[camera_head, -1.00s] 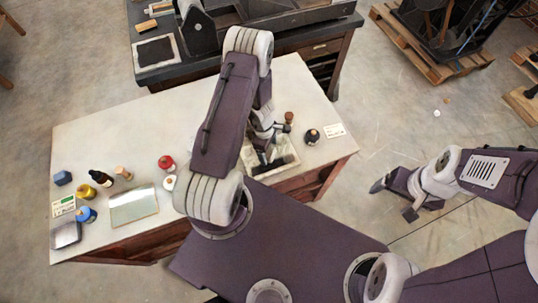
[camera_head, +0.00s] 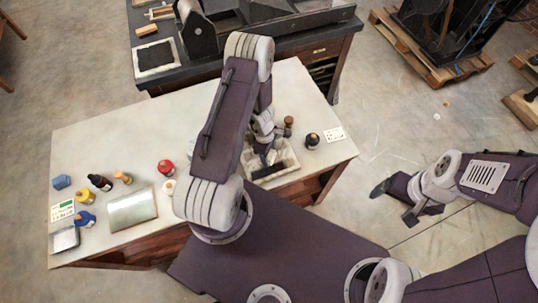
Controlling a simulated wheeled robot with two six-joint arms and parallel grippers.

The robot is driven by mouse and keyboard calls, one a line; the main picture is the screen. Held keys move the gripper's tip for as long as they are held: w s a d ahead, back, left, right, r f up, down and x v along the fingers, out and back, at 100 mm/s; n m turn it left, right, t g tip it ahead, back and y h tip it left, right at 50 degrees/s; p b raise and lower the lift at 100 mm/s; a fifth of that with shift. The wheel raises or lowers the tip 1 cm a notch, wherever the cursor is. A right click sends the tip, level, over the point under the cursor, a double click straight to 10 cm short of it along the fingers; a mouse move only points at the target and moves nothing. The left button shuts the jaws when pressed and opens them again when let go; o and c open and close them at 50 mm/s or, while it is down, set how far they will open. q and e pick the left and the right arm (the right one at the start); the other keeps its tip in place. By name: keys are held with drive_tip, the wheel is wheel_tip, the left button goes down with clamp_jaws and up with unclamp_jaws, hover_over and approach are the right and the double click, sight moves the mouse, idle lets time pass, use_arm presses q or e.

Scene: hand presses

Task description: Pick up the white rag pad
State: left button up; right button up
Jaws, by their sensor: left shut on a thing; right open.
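The white rag pad (camera_head: 271,157) shows only as a small pale patch between the fingers of my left gripper (camera_head: 268,156), at the pale tray on the bench. The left gripper is shut on it, and the fingers and arm hide most of the pad. I cannot tell whether the pad is clear of the tray floor. My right gripper (camera_head: 396,203) is open and empty, out over the floor to the right of the bench.
The pale tray (camera_head: 288,166) stands near the bench's front right edge. A dark bottle (camera_head: 312,140) and a white card (camera_head: 334,134) are to its right. The bench's back left is clear.

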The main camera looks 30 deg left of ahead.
sight(271, 155)
use_arm(q)
drive_tip(key=r, duration=0.2)
drive_tip(key=r+p, duration=0.1)
drive_tip(key=shift+d+r, duration=0.2)
drive_tip(key=shift+d, duration=0.1)
drive_tip(key=d+r+p, duration=0.3)
drive_tip(key=d+r, duration=0.3)
drive_tip(key=d, duration=0.5)
drive_tip(key=shift+r, duration=0.15)
